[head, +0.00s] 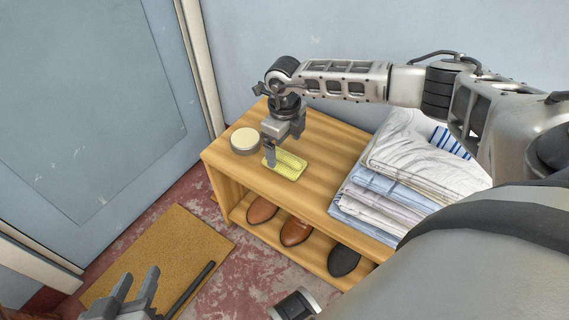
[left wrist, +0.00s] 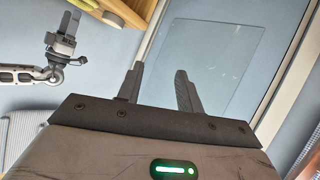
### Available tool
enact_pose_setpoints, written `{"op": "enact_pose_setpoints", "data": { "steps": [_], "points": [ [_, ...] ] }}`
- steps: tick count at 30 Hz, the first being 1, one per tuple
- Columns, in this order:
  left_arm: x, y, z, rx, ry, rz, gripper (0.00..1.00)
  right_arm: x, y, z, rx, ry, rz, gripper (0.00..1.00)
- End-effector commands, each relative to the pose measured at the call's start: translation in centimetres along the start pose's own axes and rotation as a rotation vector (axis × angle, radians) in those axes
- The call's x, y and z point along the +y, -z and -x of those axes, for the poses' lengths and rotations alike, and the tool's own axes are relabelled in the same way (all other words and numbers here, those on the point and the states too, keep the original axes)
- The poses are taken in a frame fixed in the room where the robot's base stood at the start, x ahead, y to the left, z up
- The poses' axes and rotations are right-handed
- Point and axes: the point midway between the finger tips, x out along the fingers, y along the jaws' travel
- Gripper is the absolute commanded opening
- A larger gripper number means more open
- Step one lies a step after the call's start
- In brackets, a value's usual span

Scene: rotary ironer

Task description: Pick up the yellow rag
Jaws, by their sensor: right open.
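The yellow rag (head: 291,167) lies flat, folded into a small rectangle, on the wooden bench top near its left end. My right gripper (head: 270,157) is open and points down at the rag's left end. One finger covers part of that end; I cannot tell whether it touches the rag. My left gripper (head: 134,285) is low at the left, away from the bench, above the floor mat. It is open and empty, and its two separated fingers also show in the left wrist view (left wrist: 161,88).
A round tin (head: 244,141) stands just left of the rag on the bench (head: 325,150). Folded linens (head: 410,175) are stacked on the right. Several shoes (head: 296,232) sit on the lower shelf. A brown mat (head: 160,250) lies on the floor beside the door (head: 90,110).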

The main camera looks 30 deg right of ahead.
Motion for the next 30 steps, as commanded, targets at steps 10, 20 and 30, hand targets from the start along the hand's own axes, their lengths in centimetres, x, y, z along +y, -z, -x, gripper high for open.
{"op": "enact_pose_setpoints", "data": {
  "steps": [10,20,30],
  "points": [
    [0.2,0.3,-0.3,0.066,-0.013,-0.001,0.36,-0.5,-0.2,-4.2,0.002,-0.001,0.000,0.89],
    [1.1,1.6,0.7,0.118,-0.040,-0.013,0.36,-0.4,-0.2,-5.6,-0.001,-0.001,0.000,0.89],
    [1.0,1.2,0.6,0.106,-0.036,-0.011,0.36,-0.4,-0.3,-5.6,-0.001,-0.001,0.000,0.41]
  ]
}}
